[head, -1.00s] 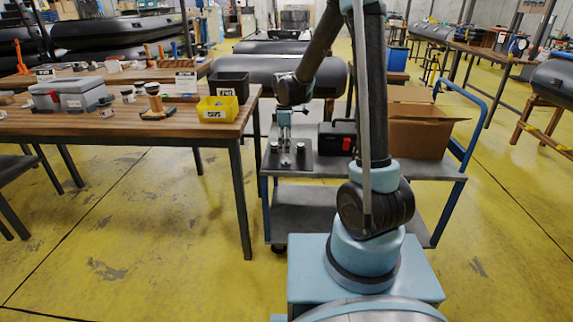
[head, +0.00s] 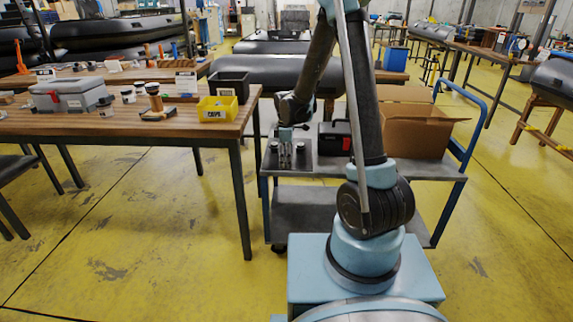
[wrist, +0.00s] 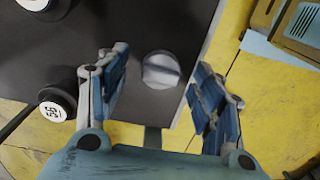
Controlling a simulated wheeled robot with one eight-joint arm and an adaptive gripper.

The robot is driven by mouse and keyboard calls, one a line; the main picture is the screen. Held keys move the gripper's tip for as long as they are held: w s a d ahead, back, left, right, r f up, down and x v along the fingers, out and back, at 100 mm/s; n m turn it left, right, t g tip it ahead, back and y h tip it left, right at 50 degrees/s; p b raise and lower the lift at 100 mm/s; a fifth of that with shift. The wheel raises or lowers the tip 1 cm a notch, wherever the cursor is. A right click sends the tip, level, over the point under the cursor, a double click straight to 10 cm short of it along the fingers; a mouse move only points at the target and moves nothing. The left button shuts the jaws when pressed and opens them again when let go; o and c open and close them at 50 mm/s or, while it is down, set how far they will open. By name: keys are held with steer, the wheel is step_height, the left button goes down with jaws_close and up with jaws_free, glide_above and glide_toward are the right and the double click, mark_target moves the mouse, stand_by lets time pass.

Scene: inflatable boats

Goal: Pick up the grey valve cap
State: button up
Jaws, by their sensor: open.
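The grey valve cap (wrist: 161,69) shows in the wrist view as a round grey piece with a raised bar across its top. It lies on a dark grey plate (wrist: 150,25), close to the plate's edge. My gripper (wrist: 161,80) is open, with one finger at the left of the cap and one at the right. There is a visible gap on both sides, and nothing is held. In the head view my gripper (head: 285,162) is low over the plate on the cart, and it hides the cap there.
A black knob-like piece with a white label (wrist: 57,103) stands just left of my left finger; another is at the top left. On the cart (head: 425,170) are a black toolbox (head: 334,139) and an open cardboard box (head: 415,135). A wooden table (head: 130,122) stands left.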

steer(key=shift+c, duration=0.5)
steer(key=c, duration=0.8)
steer(key=shift+r, duration=0.1)
